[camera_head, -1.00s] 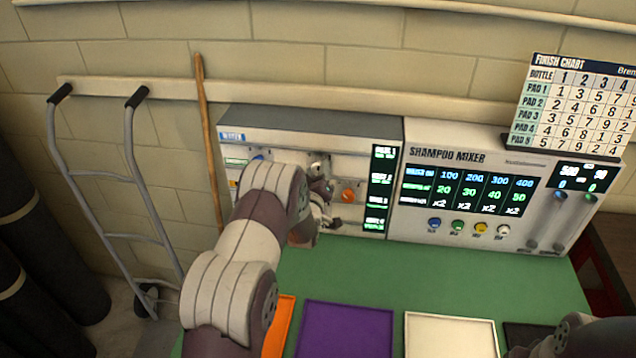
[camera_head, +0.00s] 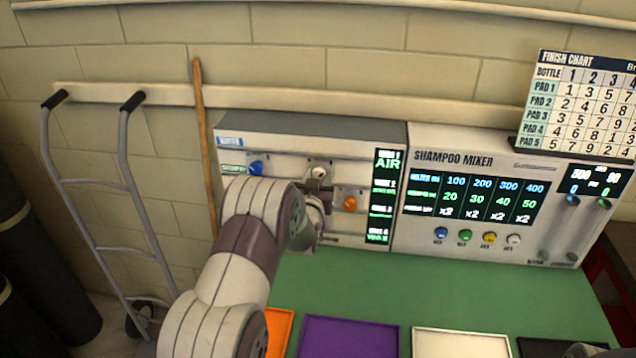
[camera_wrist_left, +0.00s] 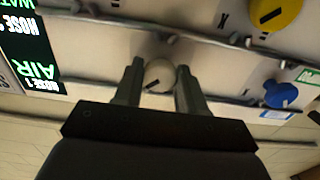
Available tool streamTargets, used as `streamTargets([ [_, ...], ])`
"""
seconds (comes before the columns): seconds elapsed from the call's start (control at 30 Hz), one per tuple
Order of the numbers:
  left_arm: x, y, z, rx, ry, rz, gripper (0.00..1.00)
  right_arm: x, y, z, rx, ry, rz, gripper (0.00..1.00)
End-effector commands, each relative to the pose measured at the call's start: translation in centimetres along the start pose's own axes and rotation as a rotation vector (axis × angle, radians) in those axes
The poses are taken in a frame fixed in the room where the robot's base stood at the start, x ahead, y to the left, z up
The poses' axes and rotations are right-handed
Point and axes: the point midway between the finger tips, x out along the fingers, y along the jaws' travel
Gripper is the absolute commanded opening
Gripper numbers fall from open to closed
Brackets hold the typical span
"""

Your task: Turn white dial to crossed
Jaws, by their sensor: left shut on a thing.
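The white dial (camera_head: 319,172) is on the panel of the grey hose unit. In the left wrist view, which looks at the panel upside down, the white dial (camera_wrist_left: 158,77) sits between the two fingers of my left gripper (camera_wrist_left: 159,68). My left gripper (camera_head: 317,192) is shut on it. A short dark pointer line on the dial's face lies slanted. The marks around this dial are too hidden or blurred to read, so I cannot tell its crossed mark.
A blue dial (camera_head: 256,168) and an orange dial (camera_head: 350,203) share the panel. A yellow dial (camera_wrist_left: 272,12) shows in the wrist view. The screen (camera_head: 383,200) reads AIR at the top. The shampoo mixer (camera_head: 470,157) stands to the right. Coloured trays lie on the green table (camera_head: 440,285).

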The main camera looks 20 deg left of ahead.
Motion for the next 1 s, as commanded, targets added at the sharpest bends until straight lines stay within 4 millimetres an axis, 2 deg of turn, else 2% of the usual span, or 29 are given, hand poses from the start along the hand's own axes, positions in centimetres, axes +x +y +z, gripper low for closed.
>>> streamTargets([
  [0.03, -0.2, 0.0, 0.6, 0.005, -0.012, 0.0, 0.1, 0.1, 0.0, 0.0, 0.0, 0.0, 0.0, 0.43],
  [0.47, -0.1, 0.0, 0.5, 0.013, -0.011, 0.001, 0.1, 0.1, 0.0, 0.0, 0.0, 0.0, 0.0, 0.43],
  [0.5, -0.1, 0.0, 0.5, 0.013, -0.011, 0.001, 0.47, 0.1, 0.0, 0.0, 0.0, 0.0, 0.0, 0.43],
  [0.57, -0.1, 0.0, 0.4, 0.012, -0.01, 0.001, 0.65, 0.1, 0.0, 0.0, 0.0, 0.0, 0.0, 0.43],
  [0.87, -0.1, 0.0, 0.1, 0.012, -0.003, 0.0, 0.65, 0.2, 0.0, 0.0, 0.0, 0.0, 0.0, 0.43],
  [1.0, -1.8, 0.0, 0.3, 0.012, -0.003, 0.001, 0.65, 0.7, 0.0, 0.1, 0.0, 0.0, 0.0, 0.43],
])
